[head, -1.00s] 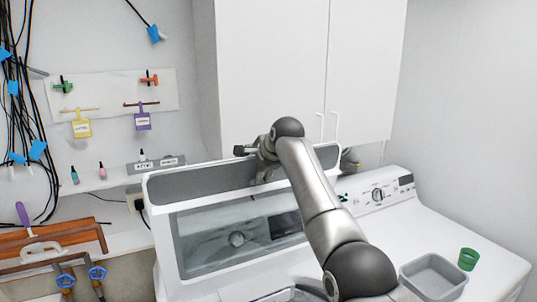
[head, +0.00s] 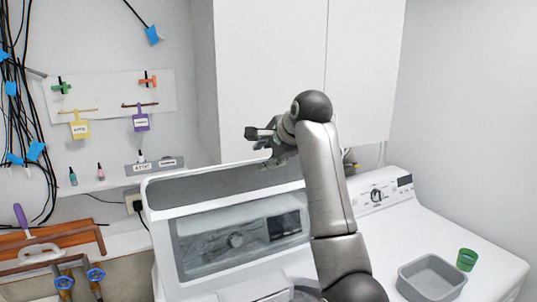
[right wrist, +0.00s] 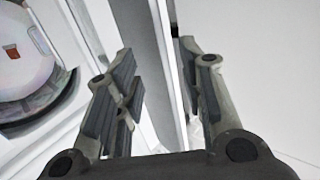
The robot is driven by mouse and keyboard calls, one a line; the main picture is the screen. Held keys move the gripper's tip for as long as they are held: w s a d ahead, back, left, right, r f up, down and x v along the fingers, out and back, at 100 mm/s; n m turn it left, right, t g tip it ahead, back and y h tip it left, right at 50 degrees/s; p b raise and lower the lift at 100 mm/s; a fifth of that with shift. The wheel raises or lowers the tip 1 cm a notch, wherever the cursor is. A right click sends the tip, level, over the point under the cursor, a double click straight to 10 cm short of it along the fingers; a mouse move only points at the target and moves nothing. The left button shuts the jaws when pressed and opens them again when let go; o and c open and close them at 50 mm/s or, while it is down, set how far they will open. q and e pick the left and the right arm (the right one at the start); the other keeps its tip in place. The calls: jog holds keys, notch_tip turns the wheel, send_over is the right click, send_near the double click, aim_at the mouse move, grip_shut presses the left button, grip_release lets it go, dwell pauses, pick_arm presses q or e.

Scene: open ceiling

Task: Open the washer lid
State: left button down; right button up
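The washer lid (head: 160,250) stands raised in the head view, a white frame around a large window with a grey band along its upper edge. My right gripper (head: 262,137) is above the lid's upper edge, in front of the cabinet, and looks clear of the lid. In the right wrist view its two fingers (right wrist: 165,90) are apart with nothing held between them; pale surfaces show beyond. My left gripper is not in view.
A second white machine (head: 484,243) stands at the right with a grey bin (head: 430,276) and green cup (head: 467,260) on top. White cabinets (head: 270,80) hang behind the gripper. Blue valves (head: 64,282) and cables (head: 20,100) are at the left.

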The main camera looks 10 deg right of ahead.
aim_at(241, 167)
jog(key=shift+s+r, duration=0.1)
jog(key=shift+s, duration=0.05)
jog(key=shift+c, duration=0.3)
